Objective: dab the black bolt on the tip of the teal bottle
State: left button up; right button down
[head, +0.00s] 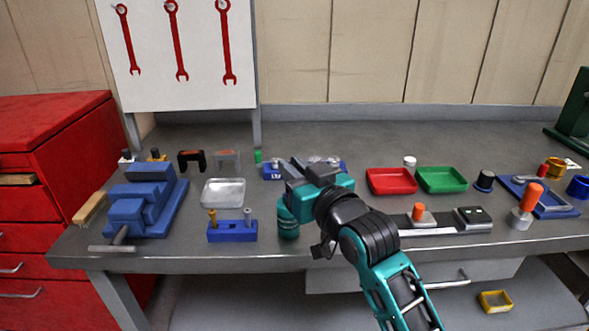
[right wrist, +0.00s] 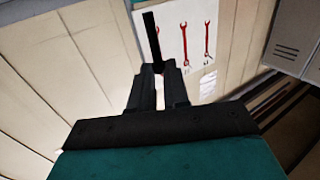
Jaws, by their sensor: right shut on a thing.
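The black bolt (right wrist: 152,40) is a thin dark rod in the right wrist view. It is gripped at the fingertips of my right gripper (right wrist: 160,72) and sticks out beyond them. In the head view my right gripper (head: 291,170) is over the bench, above and just behind the teal bottle. The bolt cannot be made out there. The teal bottle (head: 288,223) stands near the bench's front edge; its upper part and tip are largely hidden by my gripper. The right wrist view does not show the bottle. My left gripper is not in view.
A blue block (head: 232,232) with a gold and a grey bolt stands left of the bottle. Behind it is a clear tray (head: 223,192), and farther left a blue vise (head: 140,206). Red (head: 391,181) and green (head: 441,180) trays lie to the right.

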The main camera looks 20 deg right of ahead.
jog(key=shift+f, duration=0.65)
dwell(0.7)
jog(key=shift+r, duration=0.1)
notch_tip(320, 180, up, 7)
jog(key=p, duration=0.5)
jog(key=shift+p, duration=0.3)
dwell(0.5)
